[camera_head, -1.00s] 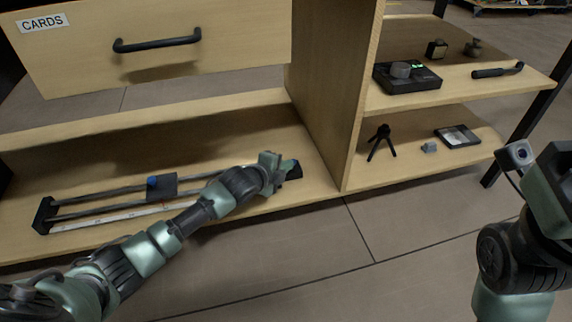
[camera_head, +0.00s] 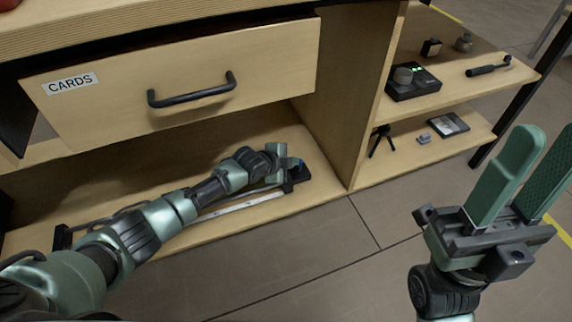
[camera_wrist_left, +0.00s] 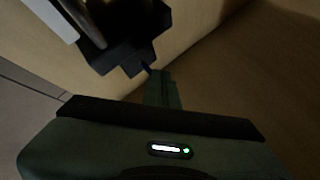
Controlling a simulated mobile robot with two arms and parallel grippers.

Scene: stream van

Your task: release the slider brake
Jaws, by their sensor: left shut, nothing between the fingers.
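The slider lies on the cabinet's bottom shelf, its rails and white scale strip (camera_head: 240,204) mostly behind my left arm. Its left end block (camera_head: 62,237) and dark right end block (camera_head: 297,176) show. The carriage with a blue knob is not visible now, and my arm covers that stretch. My left gripper (camera_head: 283,162) is shut and empty at the slider's right end, beside a small blue part. In the left wrist view the fingertips (camera_wrist_left: 158,76) are close to the dark block (camera_wrist_left: 125,40); contact is unclear. My right gripper (camera_head: 522,178) is raised, open and empty.
The CARDS drawer (camera_head: 180,80) sits above my left arm. A wooden divider (camera_head: 355,100) stands right of the slider. The right shelves hold a black control box (camera_head: 413,83), a handle-like tool (camera_head: 488,67), a small tripod (camera_head: 381,140) and a tablet-like item (camera_head: 449,123). Floor in front is clear.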

